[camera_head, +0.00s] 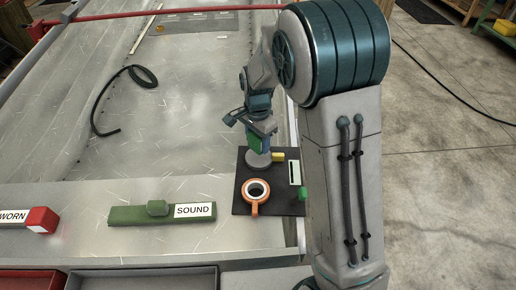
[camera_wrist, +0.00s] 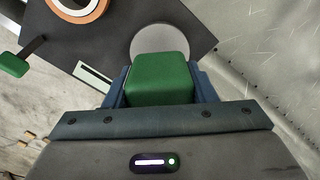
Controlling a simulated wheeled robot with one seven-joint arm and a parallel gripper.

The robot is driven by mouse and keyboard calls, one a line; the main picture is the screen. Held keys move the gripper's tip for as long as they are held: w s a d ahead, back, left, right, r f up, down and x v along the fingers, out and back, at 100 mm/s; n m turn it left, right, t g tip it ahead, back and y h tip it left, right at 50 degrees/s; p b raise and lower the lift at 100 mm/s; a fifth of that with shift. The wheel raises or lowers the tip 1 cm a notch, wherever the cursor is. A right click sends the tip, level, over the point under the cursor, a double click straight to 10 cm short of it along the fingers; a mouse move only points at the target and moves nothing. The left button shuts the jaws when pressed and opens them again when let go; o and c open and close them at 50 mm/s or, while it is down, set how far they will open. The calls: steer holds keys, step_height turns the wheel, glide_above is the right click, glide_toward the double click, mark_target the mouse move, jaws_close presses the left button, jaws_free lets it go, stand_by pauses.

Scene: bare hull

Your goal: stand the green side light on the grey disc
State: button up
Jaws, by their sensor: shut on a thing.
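The green side light (camera_head: 257,144) is a green block held upright between the fingers of my gripper (camera_head: 256,132). In the wrist view the green side light (camera_wrist: 160,80) fills the space between the two blue fingers of my gripper (camera_wrist: 160,88). The grey disc (camera_head: 258,161) lies on a dark mat directly below the light. In the wrist view the grey disc (camera_wrist: 157,38) shows just beyond the light, which hides part of it. I cannot tell whether the light's lower end touches the disc.
The dark mat (camera_head: 242,190) also bears an orange ring-shaped thing with a handle (camera_head: 255,204), a yellow block (camera_head: 278,157) and a pale slotted plate (camera_head: 294,172). A green bar labelled SOUND (camera_head: 130,215) lies left of it. A black hose (camera_head: 108,98) lies farther back.

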mark_target(258, 149)
steer(key=shift+f+b, duration=0.3)
steer(key=shift+f, duration=1.6)
steer(key=shift+f, duration=0.1)
steer(key=o, duration=1)
steer(key=shift+o, duration=0.2)
step_height(258, 149, up, 12)
steer(key=shift+r+p, duration=0.1)
steer(key=shift+p, duration=0.95)
steer(key=shift+s+d+r, duration=0.2)
steer(key=s+d+r+n+t, duration=0.1)
steer(key=s+d+n, duration=0.4)
steer(key=s, duration=0.5)
steer(key=s+d+r+n, duration=0.2)
steer(key=s+d+n, duration=0.3)
steer(key=s, duration=0.6)
steer(key=shift+d+r+t, duration=0.3)
steer(key=shift+d+t, duration=0.05)
steer(key=shift+t, duration=0.05)
